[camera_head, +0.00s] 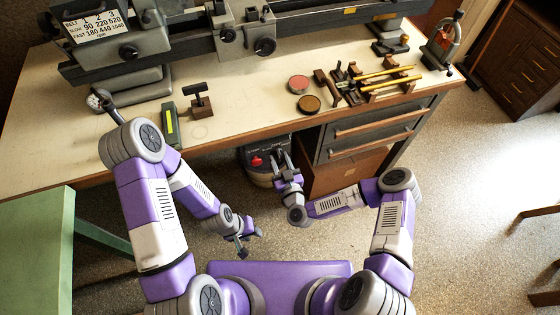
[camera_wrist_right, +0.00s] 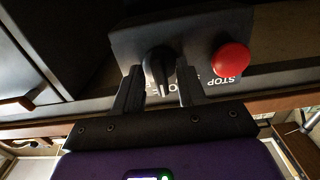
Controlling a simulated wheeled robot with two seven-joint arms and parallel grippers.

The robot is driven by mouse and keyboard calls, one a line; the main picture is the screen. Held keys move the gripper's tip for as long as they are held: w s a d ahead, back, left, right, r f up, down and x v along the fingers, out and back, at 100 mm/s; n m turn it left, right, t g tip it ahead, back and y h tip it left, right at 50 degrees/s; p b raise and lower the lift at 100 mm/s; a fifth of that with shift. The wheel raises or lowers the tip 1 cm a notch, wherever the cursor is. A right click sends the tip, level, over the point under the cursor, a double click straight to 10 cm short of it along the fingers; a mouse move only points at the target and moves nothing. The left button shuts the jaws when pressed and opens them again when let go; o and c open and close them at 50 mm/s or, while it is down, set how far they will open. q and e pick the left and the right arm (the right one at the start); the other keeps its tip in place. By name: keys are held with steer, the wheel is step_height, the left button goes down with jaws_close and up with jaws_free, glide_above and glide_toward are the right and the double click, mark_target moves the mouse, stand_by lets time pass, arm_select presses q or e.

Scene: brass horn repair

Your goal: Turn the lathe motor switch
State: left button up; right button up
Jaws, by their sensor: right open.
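The lathe motor switch is a dark box (camera_wrist_right: 190,32) mounted under the front of the bench. It carries a black rotary knob (camera_wrist_right: 160,62) and a red stop button (camera_wrist_right: 231,60), with white lettering partly hidden. In the head view the switch box (camera_head: 268,146) shows below the bench edge, its red button at its left. My right gripper (camera_head: 280,158) is up at the box. In the right wrist view my right gripper (camera_wrist_right: 161,80) is open, one finger on each side of the knob; contact cannot be told. My left gripper (camera_head: 243,249) hangs low over the floor, away from the switch; its jaw opening is unclear.
The lathe (camera_head: 225,40) stands along the back of the bench (camera_head: 240,95). A drawer unit (camera_head: 370,135) is right of the switch. Small tools and brass tubes (camera_head: 385,75) lie on the bench. A green table (camera_head: 35,240) is at the left. The floor at right is mostly clear.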

steer(key=shift+w, duration=0.1)
jaws_close()
stand_by(0.4)
steer(key=n+p, duration=0.2)
steer(key=n, duration=0.1)
steer(key=shift+a+r+n+p, duration=0.1)
steer(key=shift+r+n+p, duration=0.05)
steer(key=shift+n+p, duration=0.95)
steer(key=shift+n, duration=1.2)
jaws_free()
